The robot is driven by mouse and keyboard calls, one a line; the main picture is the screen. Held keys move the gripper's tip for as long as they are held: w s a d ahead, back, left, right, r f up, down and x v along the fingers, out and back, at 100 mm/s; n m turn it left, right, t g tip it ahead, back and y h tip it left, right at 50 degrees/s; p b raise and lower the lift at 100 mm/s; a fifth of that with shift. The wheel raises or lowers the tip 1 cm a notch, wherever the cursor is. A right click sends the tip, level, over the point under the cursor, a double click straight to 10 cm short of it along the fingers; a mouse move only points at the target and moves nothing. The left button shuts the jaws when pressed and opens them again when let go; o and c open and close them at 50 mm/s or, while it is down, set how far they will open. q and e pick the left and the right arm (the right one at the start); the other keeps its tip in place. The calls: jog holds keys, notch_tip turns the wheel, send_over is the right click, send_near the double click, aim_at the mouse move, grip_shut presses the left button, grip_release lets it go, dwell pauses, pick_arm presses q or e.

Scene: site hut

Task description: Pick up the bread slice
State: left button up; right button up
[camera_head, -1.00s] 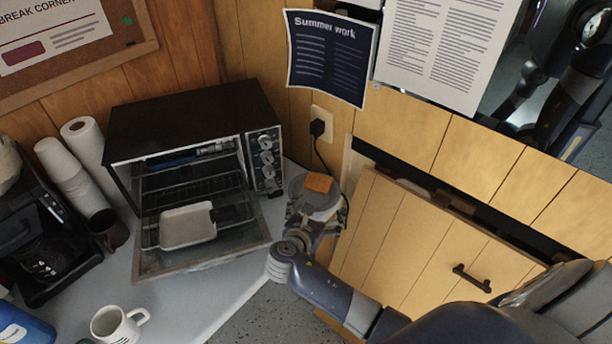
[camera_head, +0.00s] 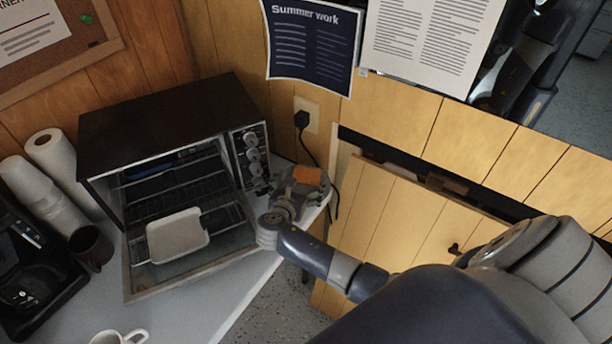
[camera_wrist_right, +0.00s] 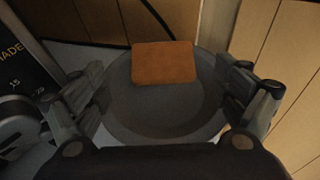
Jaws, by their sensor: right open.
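The bread slice (camera_head: 307,175) is a small orange-brown square. It also shows in the right wrist view (camera_wrist_right: 164,62), lying towards the far side of a round grey plate (camera_wrist_right: 160,123). The plate is on the counter, right of the toaster oven. My right gripper (camera_head: 292,193) is over the plate in the head view, partly covering it. In the right wrist view its two fingers (camera_wrist_right: 162,85) are spread wide to the left and right of the slice, with nothing between them touching it. My left gripper is not in view.
The toaster oven (camera_head: 170,105) has its door down, with a light tray (camera_head: 178,236) inside the opening. A plug and cord (camera_head: 302,120) hang on the wall behind the plate. A wooden cabinet door (camera_head: 400,215) stands at the right. A white mug (camera_head: 118,338) is in front.

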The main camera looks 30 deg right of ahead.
aim_at(307, 175)
jog(key=x, duration=0.3)
jog(key=shift+w+d+r, duration=0.1)
jog(key=shift+d, duration=0.3)
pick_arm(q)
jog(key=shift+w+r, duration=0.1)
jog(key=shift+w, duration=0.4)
pick_arm(e)
jog(key=shift+w+d+f, duration=0.25)
jog(key=shift+d, duration=0.05)
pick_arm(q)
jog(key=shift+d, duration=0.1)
pick_arm(e)
jog(key=shift+f, duration=0.1)
jog(key=shift+c, duration=0.2)
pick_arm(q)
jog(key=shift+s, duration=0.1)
pick_arm(e)
jog(key=c, duration=1.1)
